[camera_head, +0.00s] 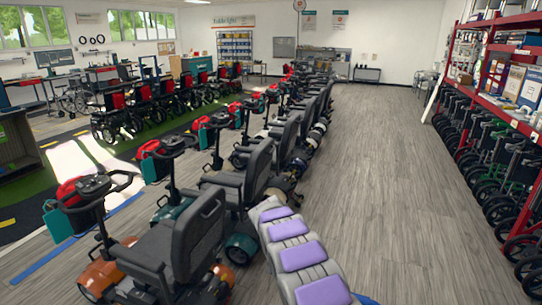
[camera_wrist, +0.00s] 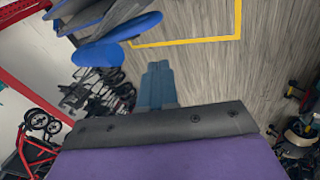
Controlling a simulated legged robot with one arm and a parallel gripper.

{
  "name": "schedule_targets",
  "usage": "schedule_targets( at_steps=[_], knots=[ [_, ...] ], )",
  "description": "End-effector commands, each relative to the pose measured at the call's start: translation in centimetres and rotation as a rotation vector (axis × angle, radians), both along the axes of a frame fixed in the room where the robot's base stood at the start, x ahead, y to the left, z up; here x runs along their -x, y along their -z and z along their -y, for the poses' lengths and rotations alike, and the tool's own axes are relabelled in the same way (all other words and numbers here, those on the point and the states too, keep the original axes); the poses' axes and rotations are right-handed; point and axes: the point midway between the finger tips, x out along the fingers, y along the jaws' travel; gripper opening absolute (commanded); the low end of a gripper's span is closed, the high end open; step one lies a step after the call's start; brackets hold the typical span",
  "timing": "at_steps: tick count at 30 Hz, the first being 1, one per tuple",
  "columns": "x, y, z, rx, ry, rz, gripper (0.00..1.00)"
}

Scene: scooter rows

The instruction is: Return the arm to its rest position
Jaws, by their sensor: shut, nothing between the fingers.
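In the wrist view my gripper (camera_wrist: 158,68) shows as two blue-grey fingers side by side, with no visible gap and nothing held. They extend past a dark bar and purple housing at the bottom of the picture. Wood-look floor lies beyond the fingertips. Grey links with purple pads, which match my arm's colours, rise from the bottom middle of the head view. The gripper itself cannot be made out there. The nearest mobility scooter (camera_head: 175,245), with a black seat and orange body, stands just left of these links.
A row of scooters recedes along the left of the aisle. A red shelf (camera_head: 500,48) with folded wheelchairs below lines the right; the grey floor (camera_head: 390,170) between is clear. In the wrist view, blue oval objects (camera_wrist: 100,53) are at upper left and a yellow floor line (camera_wrist: 190,41) above.

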Motion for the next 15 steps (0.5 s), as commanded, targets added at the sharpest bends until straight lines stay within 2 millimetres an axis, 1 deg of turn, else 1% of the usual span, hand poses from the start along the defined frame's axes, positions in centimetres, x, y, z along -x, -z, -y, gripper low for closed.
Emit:
schedule_targets(
  at_steps=[1,4,8,14,15],
  knots=[
    [0.7,-1.7,0.5,-0.007,-0.005,-0.003,0.00],
    [2.5,-4.4,1.6,-0.022,-0.024,-0.024,0.00],
    [5.1,-7.5,2.8,-0.050,-0.049,-0.050,0.00],
    [9.9,-11.7,4.3,-0.102,-0.085,-0.087,0.00],
    [11.0,-12.4,4.6,-0.115,-0.093,-0.096,0.00]
  ],
)
